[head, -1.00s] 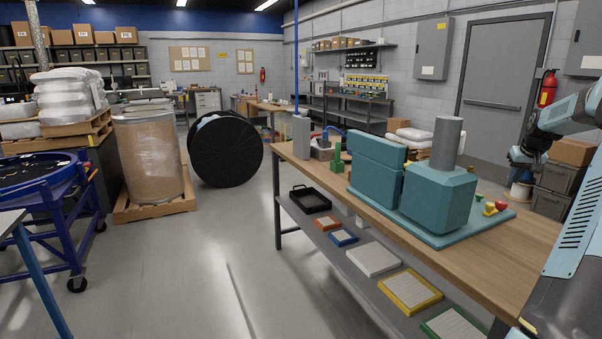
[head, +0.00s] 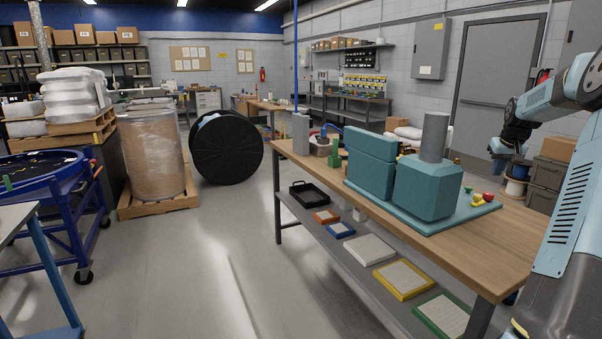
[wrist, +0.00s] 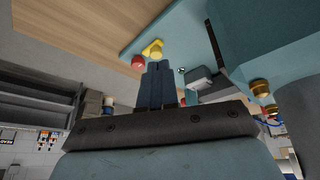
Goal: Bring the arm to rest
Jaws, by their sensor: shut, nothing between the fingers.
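My arm is at the right of the head view, bent, with its dark wrist hanging forward. My gripper (head: 497,151) is beyond the right side of the workbench (head: 490,250), in the air. In the wrist view my gripper's two blue-grey fingers (wrist: 157,68) are together with nothing between them. Past their tips in that view are a red knob (wrist: 138,62) and a yellow piece (wrist: 154,48) by the edge of a teal plate (wrist: 165,25). The gap between fingers and these pieces cannot be judged.
A teal machine (head: 428,188) with a grey cylinder stands on the workbench. Coloured trays lie on its lower shelf (head: 350,270). A wrapped drum (head: 153,155), a black spool (head: 226,148) and a blue round-topped cart (head: 60,200) stand left. The floor between is clear.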

